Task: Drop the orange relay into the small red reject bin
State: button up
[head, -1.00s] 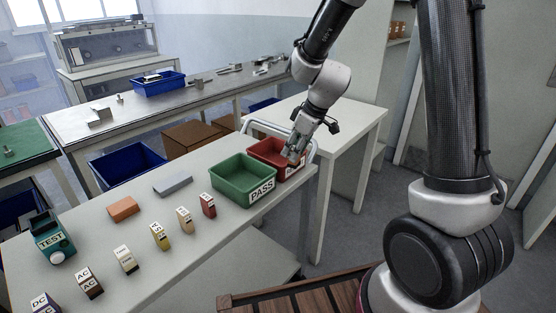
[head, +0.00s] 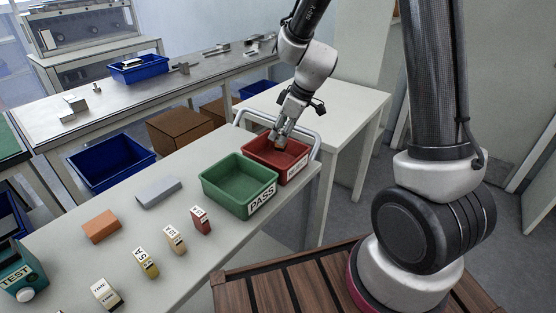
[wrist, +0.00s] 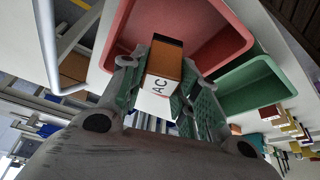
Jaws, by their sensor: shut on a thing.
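My gripper (head: 277,141) is over the small red reject bin (head: 294,173) in the head view, its fingertips at the bin's opening. In the wrist view my gripper (wrist: 165,85) is shut on the orange relay (wrist: 165,60), a block with an orange side, a dark end and a white part lettered AC. The red bin (wrist: 238,52) opens beyond the relay there. I cannot tell how high the relay is over the bin floor. The relay is hidden by the fingers in the head view.
A green PASS bin (head: 221,199) stands beside the red bin. A metal rail (head: 316,140) stands behind the red bin. An orange block (head: 101,226), a grey block (head: 159,191), several labelled relays and a teal TEST box (head: 16,273) are on the table.

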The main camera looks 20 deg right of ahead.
jog(key=shift+f, duration=1.05)
jog(key=o, duration=1.1)
jog(key=v, duration=1.2)
